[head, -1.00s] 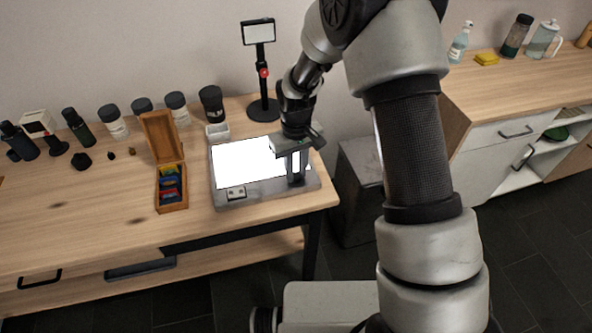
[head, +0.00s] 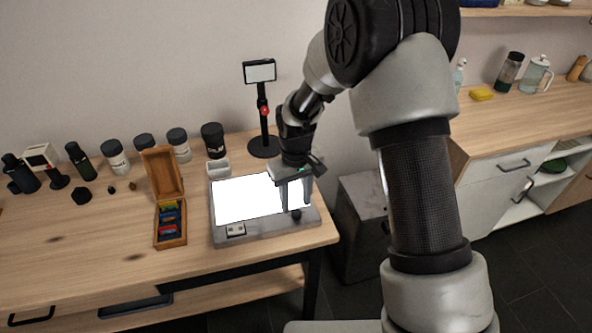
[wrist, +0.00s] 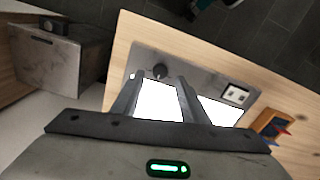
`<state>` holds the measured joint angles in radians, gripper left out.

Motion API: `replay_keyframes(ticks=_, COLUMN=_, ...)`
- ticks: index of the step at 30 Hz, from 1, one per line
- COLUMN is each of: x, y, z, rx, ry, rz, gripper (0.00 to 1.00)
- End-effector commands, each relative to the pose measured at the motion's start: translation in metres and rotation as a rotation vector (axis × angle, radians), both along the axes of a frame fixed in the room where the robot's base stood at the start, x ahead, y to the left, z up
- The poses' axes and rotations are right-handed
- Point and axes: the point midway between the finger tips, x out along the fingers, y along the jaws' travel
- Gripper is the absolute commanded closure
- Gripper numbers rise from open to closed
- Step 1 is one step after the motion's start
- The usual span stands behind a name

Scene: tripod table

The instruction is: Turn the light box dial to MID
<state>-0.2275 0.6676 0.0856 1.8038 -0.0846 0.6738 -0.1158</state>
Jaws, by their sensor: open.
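The light box (head: 262,233) lies on the wooden table, its white panel lit. Its dial (head: 296,215) is a small dark round knob at the front right corner of the grey frame. It also shows in the wrist view (wrist: 160,70). My gripper (head: 295,207) points down over the right part of the light box, its two fingers apart and empty. In the wrist view the dial appears between and just beyond the fingertips (wrist: 160,79); I cannot tell the exact height gap. No dial marks or setting are readable.
A small two-button plate (head: 236,230) sits at the light box's front left. An open wooden case (head: 171,241) stands to its left. A black stand with a small screen (head: 264,147) and a white tray (head: 217,168) are behind. A grey cabinet (head: 362,215) stands right of the table.

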Motion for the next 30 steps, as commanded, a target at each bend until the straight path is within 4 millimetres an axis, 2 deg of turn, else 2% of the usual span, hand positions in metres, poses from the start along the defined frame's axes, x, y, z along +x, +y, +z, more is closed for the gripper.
replay_keyframes(ticks=1, x=0.002, y=0.0, z=0.015, rx=0.002, ry=-0.006, rz=-0.001, gripper=0.6)
replay_keyframes(ticks=6, x=0.002, y=0.0, z=0.058, rx=0.002, ry=-0.006, rz=-0.001, gripper=0.6)
replay_keyframes(ticks=15, x=0.001, y=0.0, z=0.121, rx=0.001, ry=-0.004, rz=0.001, gripper=0.6)
replay_keyframes(ticks=21, x=0.001, y=0.0, z=0.139, rx=0.0, ry=-0.002, rz=0.001, gripper=0.6)
replay_keyframes(ticks=30, x=0.0, y=0.0, z=0.142, rx=0.0, ry=-0.001, rz=0.0, gripper=0.6)
